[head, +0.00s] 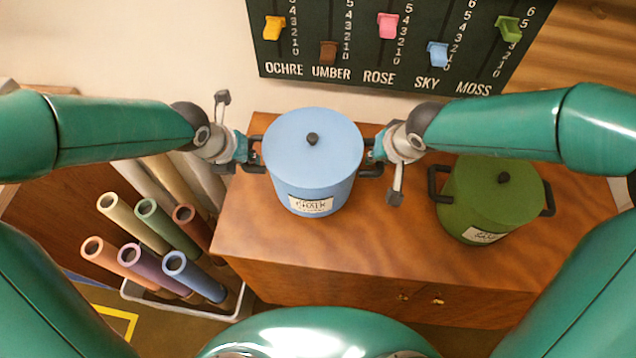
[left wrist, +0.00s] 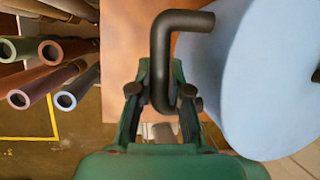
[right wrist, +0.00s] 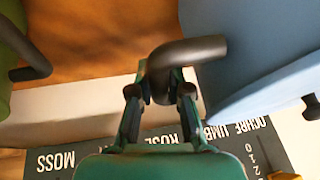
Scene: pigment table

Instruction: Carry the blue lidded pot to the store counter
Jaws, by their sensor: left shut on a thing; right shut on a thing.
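The blue lidded pot (head: 312,160) has a dark knob, a white label and a dark handle on each side. It is upright over the wooden cabinet top; I cannot tell whether it touches the top. My left gripper (head: 254,152) is shut on its left handle, which shows between the fingers in the left wrist view (left wrist: 162,95). My right gripper (head: 371,155) is shut on its right handle, which shows in the right wrist view (right wrist: 165,80). I cannot make out the store counter as such in these views.
A green lidded pot (head: 492,200) stands on the wooden cabinet (head: 330,240) to the right. A rack of coloured tubes (head: 160,250) stands on the floor at left. A dark board (head: 390,50) with coloured sliders hangs on the wall behind. Yellow tape (head: 118,320) marks the floor.

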